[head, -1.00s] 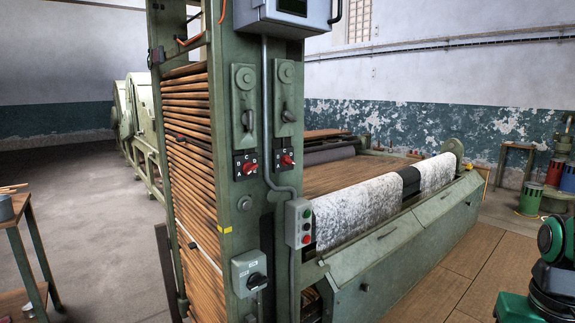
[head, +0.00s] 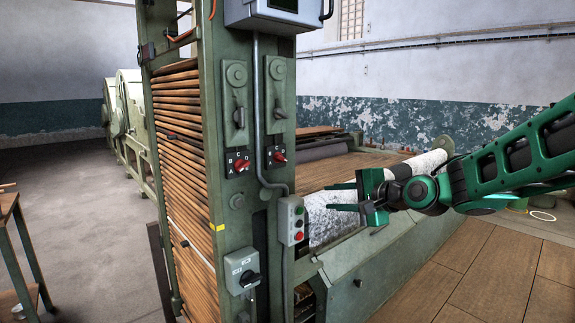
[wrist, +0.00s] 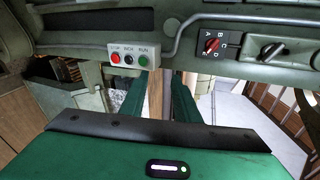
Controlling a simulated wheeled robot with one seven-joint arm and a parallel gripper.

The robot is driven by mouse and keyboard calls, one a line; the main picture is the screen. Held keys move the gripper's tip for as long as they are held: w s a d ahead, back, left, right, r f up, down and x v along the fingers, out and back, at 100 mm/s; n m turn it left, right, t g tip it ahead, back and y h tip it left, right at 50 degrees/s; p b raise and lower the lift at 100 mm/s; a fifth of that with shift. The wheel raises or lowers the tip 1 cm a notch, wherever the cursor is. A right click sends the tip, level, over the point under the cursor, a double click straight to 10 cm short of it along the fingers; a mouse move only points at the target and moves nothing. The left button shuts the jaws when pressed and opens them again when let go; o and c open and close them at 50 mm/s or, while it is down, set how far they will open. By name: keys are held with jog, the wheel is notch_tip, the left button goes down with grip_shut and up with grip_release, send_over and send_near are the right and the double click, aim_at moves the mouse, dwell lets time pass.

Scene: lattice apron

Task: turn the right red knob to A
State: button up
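The right red knob (head: 280,157) sits on a small black lettered plate on the green machine post. My gripper (head: 335,197) is open and empty, fingers pointing left. In the head view it is right of and lower than the right knob, apart from it. The two green fingers (wrist: 158,98) stand apart in the wrist view.
A grey lever (head: 279,100) is above the right knob. A mottled white roll (head: 330,218) lies behind my gripper.

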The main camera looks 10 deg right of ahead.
aim_at(283, 160)
jog(key=w+a+r+m+t+y, duration=0.3)
jog(key=w+a+r+m, duration=0.15)
jog(key=r, duration=0.25)
jog(key=shift+n, duration=0.35)
jog(key=x, duration=0.7)
jog(key=a+x, duration=0.1)
jog(key=x, duration=0.2)
jog(key=shift+a+f, duration=0.15)
jog(key=shift+f, duration=0.05)
jog(key=shift+s, duration=0.1)
grip_shut()
